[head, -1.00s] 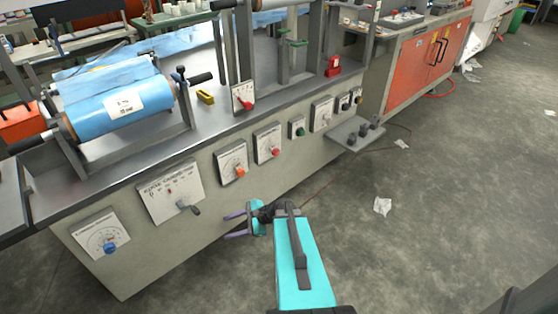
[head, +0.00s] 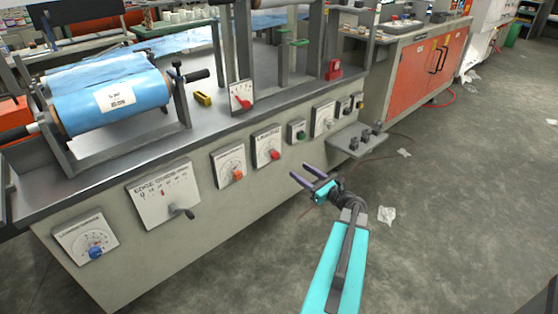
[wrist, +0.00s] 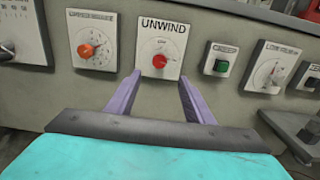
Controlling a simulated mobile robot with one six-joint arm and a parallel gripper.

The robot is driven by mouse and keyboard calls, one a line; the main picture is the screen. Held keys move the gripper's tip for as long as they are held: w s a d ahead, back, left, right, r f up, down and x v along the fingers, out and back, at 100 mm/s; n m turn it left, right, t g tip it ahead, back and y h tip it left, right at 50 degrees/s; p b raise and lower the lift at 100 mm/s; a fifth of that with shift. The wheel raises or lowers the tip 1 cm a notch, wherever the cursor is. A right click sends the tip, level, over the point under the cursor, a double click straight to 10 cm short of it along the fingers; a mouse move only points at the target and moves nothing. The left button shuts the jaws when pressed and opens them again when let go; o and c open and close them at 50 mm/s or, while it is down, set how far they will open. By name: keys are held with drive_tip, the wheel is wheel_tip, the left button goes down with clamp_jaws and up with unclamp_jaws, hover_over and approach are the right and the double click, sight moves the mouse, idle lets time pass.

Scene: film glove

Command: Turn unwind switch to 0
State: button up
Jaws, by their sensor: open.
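The unwind switch is a red knob (wrist: 160,61) on a white panel labelled UNWIND (wrist: 163,45) in the wrist view. In the head view the same red knob (head: 274,154) sits on the front face of the machine, right of the orange knob. My gripper (head: 301,174) is open and empty, in front of the machine and lower right of the red knob. In the wrist view its two purple fingers (wrist: 160,95) stand apart below the panel, pointing toward it, with a gap to the knob. The knob's exact setting is too small to read.
An orange knob (wrist: 86,50) is left of the switch and a green button (wrist: 221,66) is right of it. A grey shelf (head: 357,141) juts from the machine at right. Open floor (head: 450,220) lies to the right.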

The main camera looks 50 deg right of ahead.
sight(277, 156)
drive_tip(key=shift+w, duration=0.1)
idle(0.3)
drive_tip(key=w+b, duration=0.1)
drive_tip(key=w, duration=0.3)
drive_tip(key=w+b, duration=0.1)
drive_tip(key=w, duration=0.4)
drive_tip(key=w+d, duration=0.1)
drive_tip(key=w, duration=0.3)
drive_tip(key=shift+w+b, duration=0.3)
drive_tip(key=shift+b, duration=0.1)
drive_tip(key=c, duration=1.1)
drive_tip(key=shift+o, duration=0.3)
